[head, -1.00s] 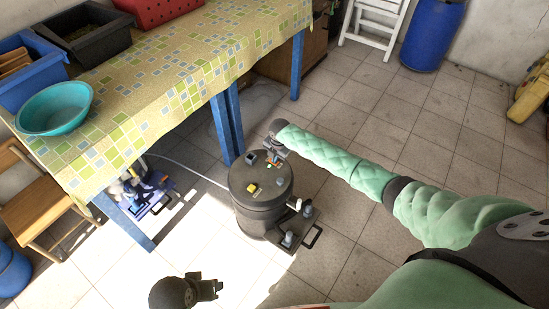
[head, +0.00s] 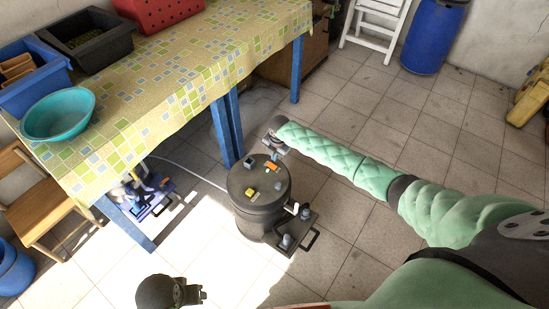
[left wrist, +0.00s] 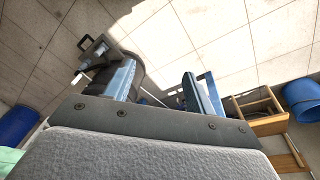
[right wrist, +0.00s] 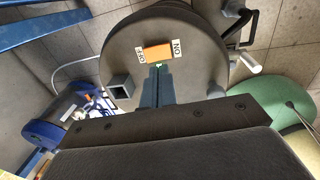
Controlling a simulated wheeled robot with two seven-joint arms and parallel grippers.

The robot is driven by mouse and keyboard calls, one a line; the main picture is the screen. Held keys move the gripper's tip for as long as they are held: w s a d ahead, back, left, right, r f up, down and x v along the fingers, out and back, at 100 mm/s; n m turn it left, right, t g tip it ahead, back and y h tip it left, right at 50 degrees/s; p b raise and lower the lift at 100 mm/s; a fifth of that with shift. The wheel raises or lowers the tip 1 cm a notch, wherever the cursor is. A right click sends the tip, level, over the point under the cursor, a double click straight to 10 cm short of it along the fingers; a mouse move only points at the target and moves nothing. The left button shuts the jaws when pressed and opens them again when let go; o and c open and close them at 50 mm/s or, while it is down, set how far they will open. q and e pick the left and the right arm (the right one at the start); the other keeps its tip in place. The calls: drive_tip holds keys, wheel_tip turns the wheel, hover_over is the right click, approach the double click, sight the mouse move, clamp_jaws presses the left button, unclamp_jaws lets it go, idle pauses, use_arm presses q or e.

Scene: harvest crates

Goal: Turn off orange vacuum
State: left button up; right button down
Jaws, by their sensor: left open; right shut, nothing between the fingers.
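A dark grey drum-shaped vacuum (head: 258,205) stands on the floor in front of the table. Its round lid carries an orange switch (head: 272,165). In the right wrist view the orange switch (right wrist: 158,52) lies between an ON label (right wrist: 177,47) and an OFF label. No wholly orange vacuum shows. My right gripper (head: 274,157) is shut and empty, over the lid at the switch's edge; whether it touches cannot be told. In the right wrist view its fingertips (right wrist: 158,72) lie just below the switch. My left gripper (head: 203,295) is open and empty, low in front of the vacuum.
A blue machine (head: 150,195) sits under the table, near a blue leg (head: 228,130). The table (head: 170,85) holds crates and a teal bowl (head: 58,115). A wooden chair (head: 40,200) stands left. The tiled floor at right is mostly clear.

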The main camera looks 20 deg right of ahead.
use_arm(q)
drive_tip(key=shift+s+d+r+b, duration=0.1)
drive_tip(key=shift+d+r+b, duration=0.4)
drive_tip(key=shift+b, duration=0.15)
use_arm(e)
wheel_tip(320, 180, up, 8)
drive_tip(key=shift+s+d+r, duration=0.25)
drive_tip(key=shift+s, duration=0.15)
use_arm(q)
drive_tip(key=shift+f, duration=0.1)
